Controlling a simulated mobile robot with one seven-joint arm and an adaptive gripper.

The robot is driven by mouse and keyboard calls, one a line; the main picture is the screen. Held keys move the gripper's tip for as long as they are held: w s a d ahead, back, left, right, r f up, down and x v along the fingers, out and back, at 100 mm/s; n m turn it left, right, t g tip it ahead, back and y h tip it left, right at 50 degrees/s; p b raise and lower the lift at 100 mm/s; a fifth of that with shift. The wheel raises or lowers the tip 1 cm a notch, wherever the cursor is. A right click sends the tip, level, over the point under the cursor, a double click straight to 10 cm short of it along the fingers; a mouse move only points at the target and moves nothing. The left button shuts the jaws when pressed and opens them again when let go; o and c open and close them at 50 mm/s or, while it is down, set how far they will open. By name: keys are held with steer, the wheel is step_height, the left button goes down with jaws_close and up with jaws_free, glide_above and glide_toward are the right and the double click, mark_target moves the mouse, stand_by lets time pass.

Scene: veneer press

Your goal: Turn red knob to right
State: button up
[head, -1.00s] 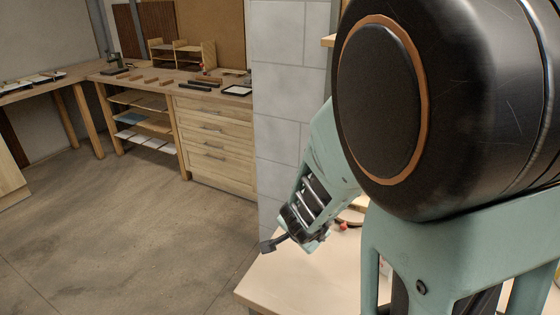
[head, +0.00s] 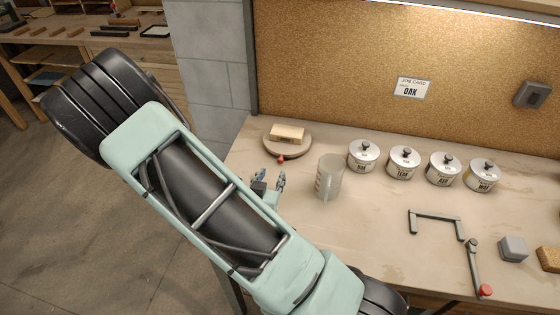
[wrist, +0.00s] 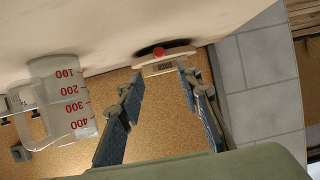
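A small red knob (head: 281,158) sits at the front edge of a round wooden-looking base (head: 290,150) at the back left of the bench. A pale block (head: 288,133) rests on that base. In the wrist view the red knob (wrist: 158,51) shows beyond my fingertips, between them. My gripper (head: 270,184) is open and empty, in front of the base and apart from the knob; its two spread fingers also show in the wrist view (wrist: 160,76). A second red knob (head: 485,291) is on the end of a grey crank handle (head: 475,262) at the bench's front right.
A clear measuring jug (head: 328,178) stands just right of my gripper; it also shows in the wrist view (wrist: 62,98). Several lidded tins, one marked TEAK (head: 403,162), stand along the back. A corkboard (head: 330,70) rises behind. The bench (head: 365,225) is bare at its middle.

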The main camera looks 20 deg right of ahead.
mark_target(280, 161)
steer(key=shift+w+f+b, duration=0.15)
steer(key=shift+b, duration=0.2)
steer(key=b, duration=0.2)
steer(key=w+b, duration=0.1)
steer(key=b, duration=0.2)
steer(key=shift+d+f, duration=0.25)
steer(key=shift+w+d+f+b, duration=0.1)
steer(key=shift+w+d+b, duration=0.1)
steer(key=shift+b, duration=0.65)
steer(key=b, duration=0.2)
steer(key=shift+w+d+f+b, duration=0.15)
steer(key=shift+d+f+b, duration=0.1)
steer(key=shift+b, duration=0.15)
steer(key=shift+w+d, duration=0.25)
steer(key=x, duration=0.7)
steer(key=shift+w+b, duration=0.15)
steer(key=shift+b, duration=0.2)
steer(key=shift+c, duration=0.3)
jaws_close()
